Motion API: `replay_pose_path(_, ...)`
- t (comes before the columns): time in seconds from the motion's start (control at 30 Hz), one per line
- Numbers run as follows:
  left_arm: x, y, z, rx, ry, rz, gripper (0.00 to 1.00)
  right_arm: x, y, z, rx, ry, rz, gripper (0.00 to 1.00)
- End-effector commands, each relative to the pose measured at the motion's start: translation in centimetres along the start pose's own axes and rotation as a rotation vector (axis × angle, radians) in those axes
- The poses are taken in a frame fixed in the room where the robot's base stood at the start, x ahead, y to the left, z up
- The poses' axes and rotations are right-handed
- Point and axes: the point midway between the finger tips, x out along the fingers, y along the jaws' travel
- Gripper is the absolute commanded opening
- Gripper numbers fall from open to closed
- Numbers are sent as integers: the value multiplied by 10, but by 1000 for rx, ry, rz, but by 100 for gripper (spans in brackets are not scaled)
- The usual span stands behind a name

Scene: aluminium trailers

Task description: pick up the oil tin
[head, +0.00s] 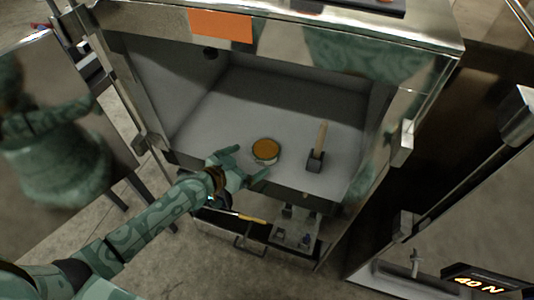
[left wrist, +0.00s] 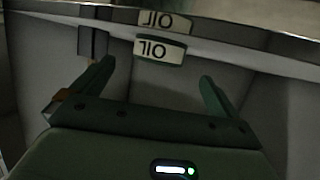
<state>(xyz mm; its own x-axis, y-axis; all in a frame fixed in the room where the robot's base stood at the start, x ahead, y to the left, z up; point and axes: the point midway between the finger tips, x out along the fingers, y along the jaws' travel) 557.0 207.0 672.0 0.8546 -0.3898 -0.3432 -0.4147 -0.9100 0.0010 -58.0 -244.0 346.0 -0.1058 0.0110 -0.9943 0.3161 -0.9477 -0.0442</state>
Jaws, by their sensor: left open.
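The oil tin (head: 265,151) is a short round tin with an orange-brown top and a pale side. It stands on the grey floor of the open metal compartment, near the front edge. My left gripper (head: 251,163) reaches in from the lower left, its fingers spread just in front of the tin. In the left wrist view the open fingers (left wrist: 153,82) have nothing between them. An upside-down OIL label (left wrist: 160,48) shows beyond them, with a second similar label above it on a shiny strip. My right gripper is not in view.
The compartment floor (head: 225,115) behind the tin is clear. A metal step or bracket (head: 293,232) sits below the front edge. An orange label (head: 220,25) is on the top edge.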

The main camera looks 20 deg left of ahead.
Motion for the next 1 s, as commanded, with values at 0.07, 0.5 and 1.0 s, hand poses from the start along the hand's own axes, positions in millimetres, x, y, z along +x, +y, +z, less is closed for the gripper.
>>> replay_pose_path(0.07,6,0,1,0,-1,0,99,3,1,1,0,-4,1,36)
replay_pose_path(0.5,59,1,-6,-1,-2,-1,99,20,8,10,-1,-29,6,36)
replay_pose_path(1.0,59,1,-9,0,1,-2,43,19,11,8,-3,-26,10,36)
